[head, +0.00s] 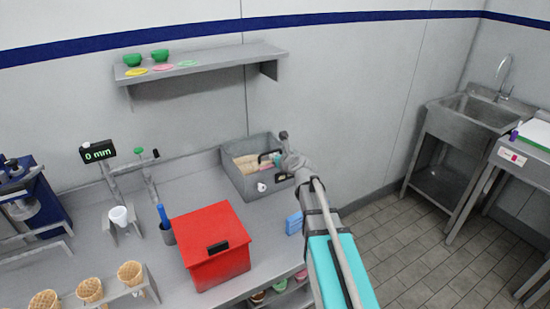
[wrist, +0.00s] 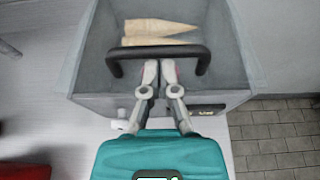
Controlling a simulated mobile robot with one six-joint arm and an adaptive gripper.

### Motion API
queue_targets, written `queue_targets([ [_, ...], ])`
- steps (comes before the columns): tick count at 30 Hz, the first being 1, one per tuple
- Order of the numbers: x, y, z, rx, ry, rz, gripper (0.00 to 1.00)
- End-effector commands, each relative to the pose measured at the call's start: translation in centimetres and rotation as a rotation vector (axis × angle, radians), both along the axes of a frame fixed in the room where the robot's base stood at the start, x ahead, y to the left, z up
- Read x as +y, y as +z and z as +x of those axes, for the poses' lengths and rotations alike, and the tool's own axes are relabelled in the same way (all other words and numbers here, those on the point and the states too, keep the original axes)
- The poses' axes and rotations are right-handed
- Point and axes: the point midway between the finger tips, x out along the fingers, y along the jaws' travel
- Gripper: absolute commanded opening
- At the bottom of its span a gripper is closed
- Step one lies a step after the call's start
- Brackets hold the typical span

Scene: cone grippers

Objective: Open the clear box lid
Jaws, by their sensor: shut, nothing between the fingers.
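The clear box (head: 236,179) is a grey bin at the right end of the counter, and it fills the upper part of the wrist view (wrist: 86,62). Pale cones (wrist: 160,28) show inside it. A black bar handle (wrist: 122,54) crosses above the cones. The clear lid itself is hard to make out, so I cannot tell its exact angle. My gripper (wrist: 161,68) is shut and empty, its fingertips at the near side of the handle's middle. I cannot tell whether they touch it. In the head view my wrist partly hides the handle.
A red box (head: 210,230) stands left of the clear box on the counter. A blue block (head: 294,223) lies near the counter's front edge. A shelf (head: 215,62) hangs on the wall above. Waffle cones (head: 90,290) stand in a holder at lower left.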

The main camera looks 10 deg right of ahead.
Motion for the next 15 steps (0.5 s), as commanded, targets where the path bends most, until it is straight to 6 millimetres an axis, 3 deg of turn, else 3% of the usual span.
queue_targets([
  [15, 0.6, 6.4, 1.9, -0.001, 0.000, 0.001, 0.00],
])
